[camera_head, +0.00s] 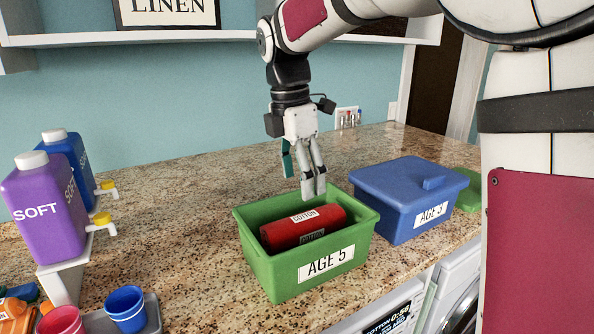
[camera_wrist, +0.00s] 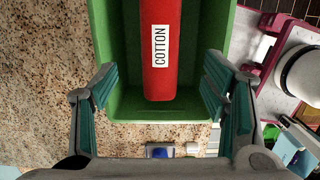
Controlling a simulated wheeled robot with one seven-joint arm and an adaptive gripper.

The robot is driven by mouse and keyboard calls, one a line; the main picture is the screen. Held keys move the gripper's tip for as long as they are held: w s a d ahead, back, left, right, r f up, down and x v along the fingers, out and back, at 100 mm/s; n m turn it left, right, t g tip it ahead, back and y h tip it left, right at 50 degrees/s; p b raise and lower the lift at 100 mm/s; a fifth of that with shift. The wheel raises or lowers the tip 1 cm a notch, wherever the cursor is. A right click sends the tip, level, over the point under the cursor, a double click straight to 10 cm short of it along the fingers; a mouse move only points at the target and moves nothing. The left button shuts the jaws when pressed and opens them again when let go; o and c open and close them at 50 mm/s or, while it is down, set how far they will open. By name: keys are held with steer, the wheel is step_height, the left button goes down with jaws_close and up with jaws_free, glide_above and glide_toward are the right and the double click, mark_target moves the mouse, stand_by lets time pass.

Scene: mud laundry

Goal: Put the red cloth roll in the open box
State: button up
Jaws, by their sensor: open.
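The red cloth roll (camera_head: 303,226), labelled COTTON, lies inside the open green box (camera_head: 268,277), which is marked AGE 5. In the wrist view the roll (camera_wrist: 160,80) lies lengthwise in the green box (camera_wrist: 105,50). My gripper (camera_head: 303,183) is above the box and points down, apart from the roll. In the wrist view its two fingers (camera_wrist: 160,92) are spread wide with nothing between them. The roll's far end is cut off by the top of the wrist view.
A blue box (camera_head: 390,195) marked AGE 3 has its lid on, right of the green box. A green lid (camera_head: 468,188) lies beyond it. Purple (camera_head: 45,205) and blue bottles stand at left, with cups (camera_head: 125,308) in front. The counter behind the green box is clear.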

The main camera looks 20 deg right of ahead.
steer(key=s+r+m+t, duration=0.3)
steer(key=s+m, duration=0.7)
steer(key=s, duration=0.2)
steer(key=s+f+m+t, duration=0.1)
steer(key=s+f+m, duration=0.2)
steer(key=s+m, duration=0.2)
steer(key=s+f+m+t+y, duration=0.1)
steer(key=s+f+m, duration=0.2)
steer(key=s+m, duration=0.2)
steer(key=shift+s+d, duration=0.3)
steer(key=shift+s, duration=0.05)
steer(key=shift+d, duration=0.1)
